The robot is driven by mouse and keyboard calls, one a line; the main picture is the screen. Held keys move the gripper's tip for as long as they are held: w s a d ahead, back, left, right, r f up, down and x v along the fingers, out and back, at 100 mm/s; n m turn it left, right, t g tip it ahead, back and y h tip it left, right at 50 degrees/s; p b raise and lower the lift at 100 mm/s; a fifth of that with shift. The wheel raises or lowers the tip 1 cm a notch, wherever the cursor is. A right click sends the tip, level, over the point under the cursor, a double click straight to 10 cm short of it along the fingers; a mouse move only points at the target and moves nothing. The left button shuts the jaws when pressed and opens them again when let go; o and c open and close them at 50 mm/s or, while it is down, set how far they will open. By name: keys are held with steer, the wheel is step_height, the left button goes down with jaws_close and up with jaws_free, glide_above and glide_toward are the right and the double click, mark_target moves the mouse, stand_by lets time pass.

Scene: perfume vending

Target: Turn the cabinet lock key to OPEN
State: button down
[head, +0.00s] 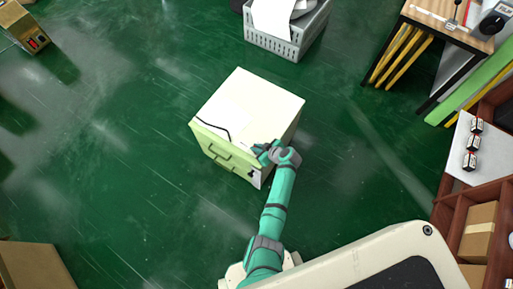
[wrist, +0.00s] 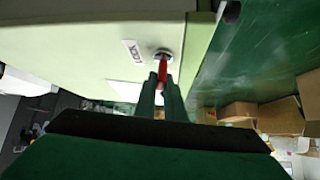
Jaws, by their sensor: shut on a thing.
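The cabinet (head: 250,105) is a pale green box with a light top, standing on the floor in the middle of the head view. Its front with dark handles faces the lower left. In the wrist view, the cabinet face (wrist: 90,35) fills the upper left. A red key (wrist: 162,70) sits in a round metal lock (wrist: 163,55) near the cabinet's edge. A white label (wrist: 133,53) beside the lock seems to read LOCK. My gripper (wrist: 160,82) is shut on the key, fingers on either side of it. In the head view, my gripper (head: 266,152) is at the cabinet's front right corner; the key is hidden there.
A grey crate (head: 288,38) stands behind the cabinet. A wooden table (head: 455,22) is at the upper right, and a shelf (head: 449,212) with small boxes and a carton (head: 480,228) is at the right. The green floor (head: 110,130) left of the cabinet is clear.

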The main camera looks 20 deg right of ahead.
steer(key=shift+d+n+g+y, duration=0.1)
steer(key=shift+n+g+y, duration=0.3)
steer(key=shift+n+y, duration=0.45)
steer(key=shift+n, duration=0.35)
steer(key=c, duration=1.8)
jaws_free()
steer(key=shift+c, duration=0.2)
steer(key=v, duration=1)
steer(key=shift+s+r, duration=0.2)
steer(key=shift+r, duration=0.1)
steer(key=shift+d, duration=0.1)
